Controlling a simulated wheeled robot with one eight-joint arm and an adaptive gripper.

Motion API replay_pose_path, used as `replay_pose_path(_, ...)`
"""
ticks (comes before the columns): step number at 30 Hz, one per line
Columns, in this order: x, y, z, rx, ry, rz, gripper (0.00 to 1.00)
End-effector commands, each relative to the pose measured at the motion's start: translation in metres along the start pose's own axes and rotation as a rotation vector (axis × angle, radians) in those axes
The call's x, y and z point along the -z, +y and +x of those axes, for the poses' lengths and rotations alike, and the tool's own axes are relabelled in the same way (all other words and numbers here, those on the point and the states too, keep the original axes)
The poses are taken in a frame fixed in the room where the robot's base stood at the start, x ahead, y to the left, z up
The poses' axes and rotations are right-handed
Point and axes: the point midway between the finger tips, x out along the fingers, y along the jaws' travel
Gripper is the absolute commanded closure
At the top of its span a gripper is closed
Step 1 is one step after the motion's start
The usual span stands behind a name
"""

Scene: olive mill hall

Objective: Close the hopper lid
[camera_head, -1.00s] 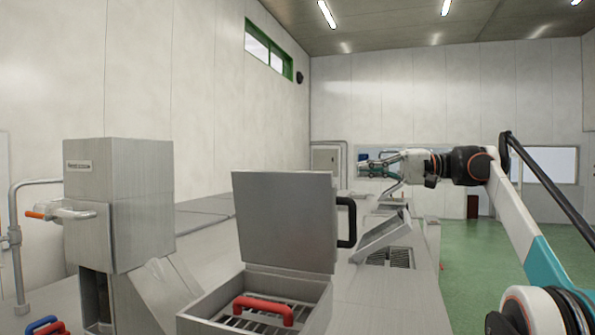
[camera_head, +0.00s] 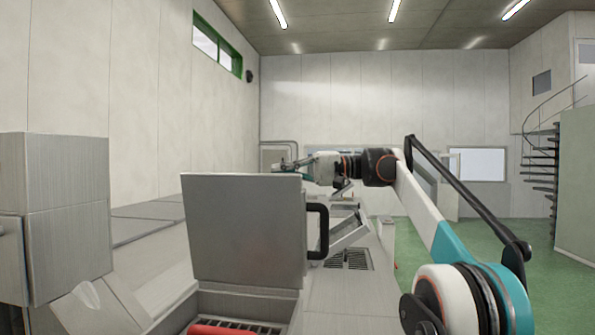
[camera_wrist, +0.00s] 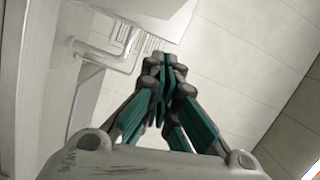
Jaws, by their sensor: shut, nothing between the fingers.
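The hopper lid (camera_head: 245,230) is a flat grey metal panel standing open and upright at the back of the hopper. It has a black handle (camera_head: 318,230) on its right edge. The hopper (camera_head: 288,306) below is open at the picture's bottom, with a grate and a red handle (camera_head: 235,330) inside, partly cut off. My gripper (camera_head: 281,164) is beyond and above the lid's top right corner, pointing left, apart from the lid as far as I can tell. In the wrist view my gripper (camera_wrist: 158,66) has its fingertips together and holds nothing.
A grey metal box housing (camera_head: 65,215) stands at the left. A second, smaller grate with a tilted flap (camera_head: 345,240) lies beyond the lid on the right. Green floor (camera_head: 500,240) is open to the right, with a spiral stair (camera_head: 540,165) farther back.

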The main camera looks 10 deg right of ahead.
Motion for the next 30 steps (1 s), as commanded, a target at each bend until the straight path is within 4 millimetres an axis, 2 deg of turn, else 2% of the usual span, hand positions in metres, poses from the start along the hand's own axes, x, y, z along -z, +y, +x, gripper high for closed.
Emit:
replay_pose_path(4, -0.001, -0.002, 0.030, 0.001, -0.002, 0.000, 1.00)
replay_pose_path(18, -0.035, -0.001, 0.036, 0.000, 0.001, 0.000, 1.00)
replay_pose_path(30, -0.039, -0.001, 0.037, 0.000, 0.001, 0.000, 1.00)
